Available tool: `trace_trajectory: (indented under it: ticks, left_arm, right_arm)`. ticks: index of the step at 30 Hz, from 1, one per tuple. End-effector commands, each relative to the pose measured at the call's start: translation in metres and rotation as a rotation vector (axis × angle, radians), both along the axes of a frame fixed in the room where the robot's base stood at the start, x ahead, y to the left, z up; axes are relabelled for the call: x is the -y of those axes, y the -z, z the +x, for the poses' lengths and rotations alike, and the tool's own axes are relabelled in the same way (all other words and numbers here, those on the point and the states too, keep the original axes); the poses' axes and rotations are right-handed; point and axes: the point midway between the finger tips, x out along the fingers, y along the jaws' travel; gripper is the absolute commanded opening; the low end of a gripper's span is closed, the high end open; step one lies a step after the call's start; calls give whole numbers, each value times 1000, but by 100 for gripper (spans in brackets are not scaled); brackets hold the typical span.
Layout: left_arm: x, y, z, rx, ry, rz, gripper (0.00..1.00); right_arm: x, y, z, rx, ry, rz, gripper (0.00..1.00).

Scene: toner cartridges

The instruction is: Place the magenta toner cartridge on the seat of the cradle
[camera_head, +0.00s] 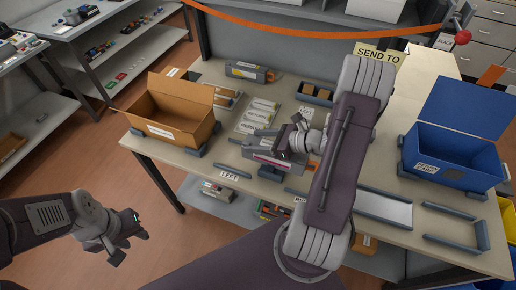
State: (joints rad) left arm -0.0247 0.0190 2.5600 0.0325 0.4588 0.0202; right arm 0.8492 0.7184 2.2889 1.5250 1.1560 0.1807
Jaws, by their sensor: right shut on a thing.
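My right gripper (284,142) is shut on a grey cartridge with a magenta stripe (268,162), over the middle of the table. My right arm and gripper hide part of the cartridge. Low grey-blue rails (240,142) lie around this spot, with a LEFT label (230,175) in front. I cannot tell which part is the cradle's seat, or whether the cartridge touches it. My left gripper (129,247) is empty and appears open, off the table's front left.
An open cardboard box (170,112) stands at the table's left, and an open blue bin (450,155) at the right. Another grey cartridge with an orange end (250,72) lies at the back. White label cards (257,115) lie behind my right gripper.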

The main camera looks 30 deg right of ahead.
Motion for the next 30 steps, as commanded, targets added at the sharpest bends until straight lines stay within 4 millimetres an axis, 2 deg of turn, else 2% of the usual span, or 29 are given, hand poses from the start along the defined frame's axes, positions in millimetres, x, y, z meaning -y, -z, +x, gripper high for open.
trace_trajectory:
  ticks: [7,19,20,21,22,30]
  left_arm:
    - [0,3,0,0,0,0,36]
    - [0,7,0,0,0,0,36]
    - [0,6,0,0,0,0,36]
    - [0,6,0,0,0,0,36]
    - [0,6,0,0,0,0,36]
    - [0,5,0,0,0,0,36]
  right_arm:
    - [0,36,0,0,0,4,0]
    - [0,43,0,2,0,1,0]
    - [0,43,0,1,-1,1,64]
    - [0,42,0,1,-1,1,75]
    - [0,42,0,1,-1,1,81]
    - [0,42,0,1,-1,1,81]
